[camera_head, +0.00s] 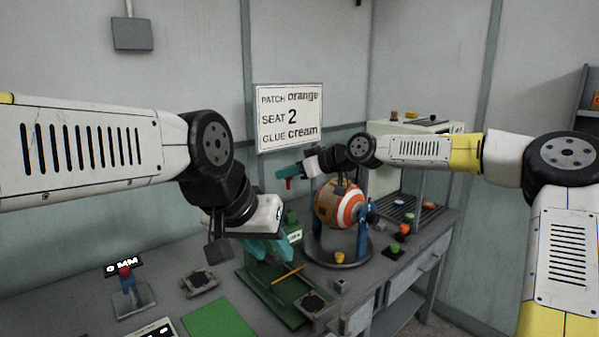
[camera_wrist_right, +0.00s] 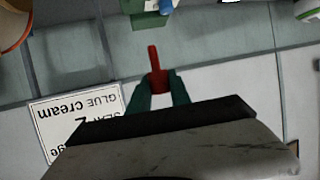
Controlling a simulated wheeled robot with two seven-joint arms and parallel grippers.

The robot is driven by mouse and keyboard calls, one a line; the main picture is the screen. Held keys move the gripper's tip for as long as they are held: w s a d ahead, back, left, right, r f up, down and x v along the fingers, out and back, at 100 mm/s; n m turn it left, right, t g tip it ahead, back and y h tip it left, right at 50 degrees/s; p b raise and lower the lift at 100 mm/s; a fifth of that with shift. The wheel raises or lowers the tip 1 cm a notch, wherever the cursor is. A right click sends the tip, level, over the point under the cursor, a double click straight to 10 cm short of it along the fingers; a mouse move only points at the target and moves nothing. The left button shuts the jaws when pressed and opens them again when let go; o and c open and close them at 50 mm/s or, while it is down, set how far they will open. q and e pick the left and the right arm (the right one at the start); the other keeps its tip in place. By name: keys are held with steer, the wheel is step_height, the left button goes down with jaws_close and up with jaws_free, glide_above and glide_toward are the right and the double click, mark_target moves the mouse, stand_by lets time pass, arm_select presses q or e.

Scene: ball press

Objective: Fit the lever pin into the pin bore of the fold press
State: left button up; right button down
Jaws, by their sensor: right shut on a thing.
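My right gripper (camera_head: 287,172) is high in front of the wall sign and shut on a red pin-like piece, likely the lever pin (camera_head: 289,184). In the right wrist view the red piece (camera_wrist_right: 154,68) sticks out between the green fingertips (camera_wrist_right: 158,90). A green device, likely the fold press (camera_head: 270,292), stands on the bench below and left of the right gripper. The pin is well apart from it. My left gripper (camera_head: 266,248) hangs over the device, with teal fingers low against it; their gap is unclear. The pin bore cannot be made out.
An orange-and-white striped ball (camera_head: 340,203) sits in a round stand (camera_head: 338,252) right of the device. A green mat (camera_head: 222,318), a blue post with a red top (camera_head: 127,280) and small coloured pieces (camera_head: 404,229) lie around. The wall sign (camera_head: 290,117) is behind.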

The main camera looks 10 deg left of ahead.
mark_target(289, 189)
steer(key=shift+f, duration=2.7)
steer(key=shift+f, duration=2.35)
steer(key=c, duration=1.1)
jaws_free()
steer(key=shift+d, duration=0.15)
steer(key=v, duration=0.7)
steer(key=shift+s+d+r, duration=0.15)
steer(key=shift+d+r, duration=0.05)
